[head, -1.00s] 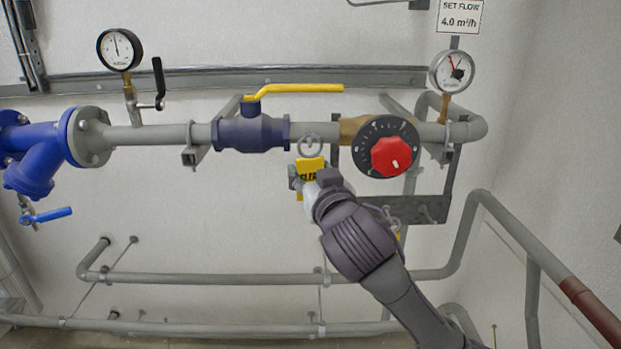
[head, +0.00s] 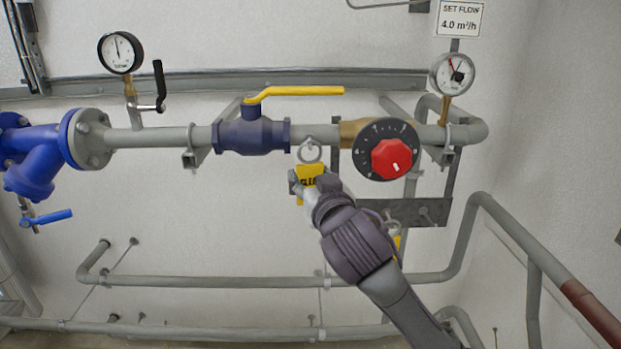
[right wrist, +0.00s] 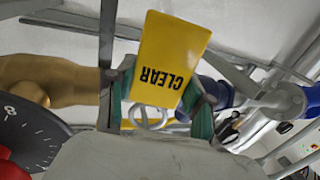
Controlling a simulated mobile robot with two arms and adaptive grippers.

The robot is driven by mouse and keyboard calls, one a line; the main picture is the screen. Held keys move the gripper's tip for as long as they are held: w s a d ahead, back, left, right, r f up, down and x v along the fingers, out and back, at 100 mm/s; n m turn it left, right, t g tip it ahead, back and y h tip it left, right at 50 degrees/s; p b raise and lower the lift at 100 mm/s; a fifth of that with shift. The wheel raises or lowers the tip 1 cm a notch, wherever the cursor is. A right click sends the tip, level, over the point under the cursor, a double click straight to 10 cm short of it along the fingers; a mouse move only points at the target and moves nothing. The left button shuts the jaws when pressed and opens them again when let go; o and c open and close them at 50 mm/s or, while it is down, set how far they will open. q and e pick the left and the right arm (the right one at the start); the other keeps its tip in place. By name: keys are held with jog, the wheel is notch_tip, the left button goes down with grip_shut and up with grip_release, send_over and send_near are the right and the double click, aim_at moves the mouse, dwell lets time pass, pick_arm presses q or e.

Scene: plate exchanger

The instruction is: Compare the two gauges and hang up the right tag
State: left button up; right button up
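My right gripper (head: 310,187) is shut on a yellow tag (head: 309,171) with a metal ring on top. The right wrist view shows the tag (right wrist: 168,60) between the fingers, reading CLEAR upside down. The ring (head: 311,152) appears below the pipe in the head view; I cannot tell whether it touches anything. The left gauge (head: 120,52) has a needle pointing nearly straight up. The right gauge (head: 452,74) has a red hand toward the upper left and a dark centre. Another yellow tag (head: 396,243) is partly hidden behind my arm. My left gripper is out of view.
A grey bracket plate (head: 432,211) is right of my gripper, partly behind my arm. The red-knobbed dial valve (head: 391,158) is close by on the pipe. A yellow-handled valve (head: 250,134) is to the left. A sign (head: 459,18) reads SET FLOW 4.0 m³/h.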

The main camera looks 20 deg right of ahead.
jog(key=o, duration=0.5)
jog(key=shift+c, duration=0.2)
